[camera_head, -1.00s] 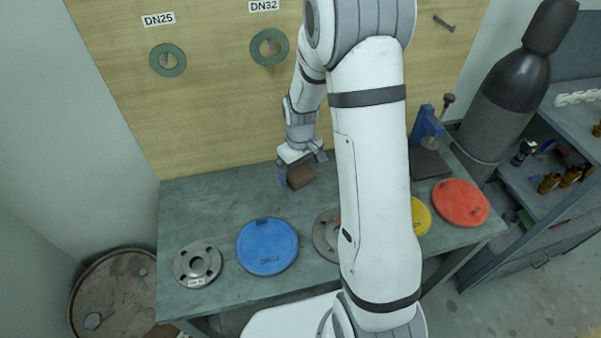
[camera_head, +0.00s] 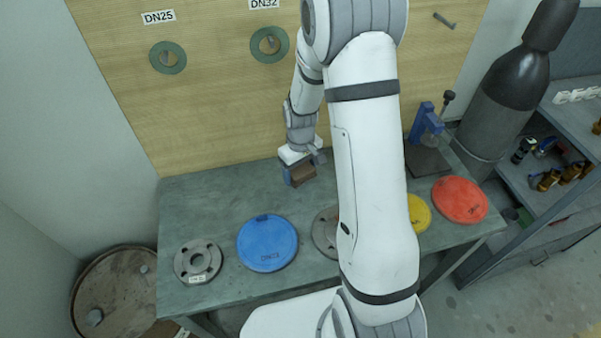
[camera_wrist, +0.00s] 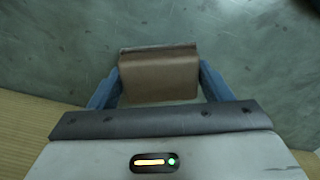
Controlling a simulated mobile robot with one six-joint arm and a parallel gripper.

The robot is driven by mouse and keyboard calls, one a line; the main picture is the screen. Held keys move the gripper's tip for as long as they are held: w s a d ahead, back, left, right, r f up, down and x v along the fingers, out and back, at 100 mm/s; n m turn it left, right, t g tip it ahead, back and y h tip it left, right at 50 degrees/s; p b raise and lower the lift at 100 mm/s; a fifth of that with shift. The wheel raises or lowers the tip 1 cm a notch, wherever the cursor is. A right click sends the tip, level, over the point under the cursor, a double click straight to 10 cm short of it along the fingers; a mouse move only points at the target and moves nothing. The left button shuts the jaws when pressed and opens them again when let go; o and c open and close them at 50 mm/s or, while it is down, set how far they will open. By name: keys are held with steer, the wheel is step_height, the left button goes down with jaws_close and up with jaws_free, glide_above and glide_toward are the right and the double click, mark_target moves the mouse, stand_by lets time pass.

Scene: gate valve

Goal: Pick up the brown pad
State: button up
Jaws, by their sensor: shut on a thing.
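The brown pad (camera_head: 303,173) is a small brown block at the back of the green-grey bench, close to the board. My gripper (camera_head: 300,176) is over it, pointing down, and is shut on it. In the wrist view the brown pad (camera_wrist: 160,74) sits between the two blue fingers of my gripper (camera_wrist: 160,80), one finger along each side. Part of the pad is hidden by the gripper in the head view. I cannot tell whether the pad touches the bench top.
On the bench (camera_head: 205,225) lie a grey flange (camera_head: 184,265), a blue disc (camera_head: 267,243), a partly hidden flange (camera_head: 324,232), a yellow disc (camera_head: 419,213) and a red disc (camera_head: 460,199). A blue press (camera_head: 424,125) stands at the right. The wooden board (camera_head: 215,110) is close behind the pad.

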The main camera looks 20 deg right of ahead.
mark_target(301, 170)
steer(key=shift+r, duration=0.1)
steer(key=shift+c, duration=0.3)
steer(key=shift+r, duration=0.3)
step_height(301, 170, up, 9)
steer(key=shift+r+b, duration=0.15)
steer(key=shift+b, duration=0.75)
steer(key=o, duration=0.5)
steer(key=c, duration=0.3)
steer(key=shift+s, duration=0.1)
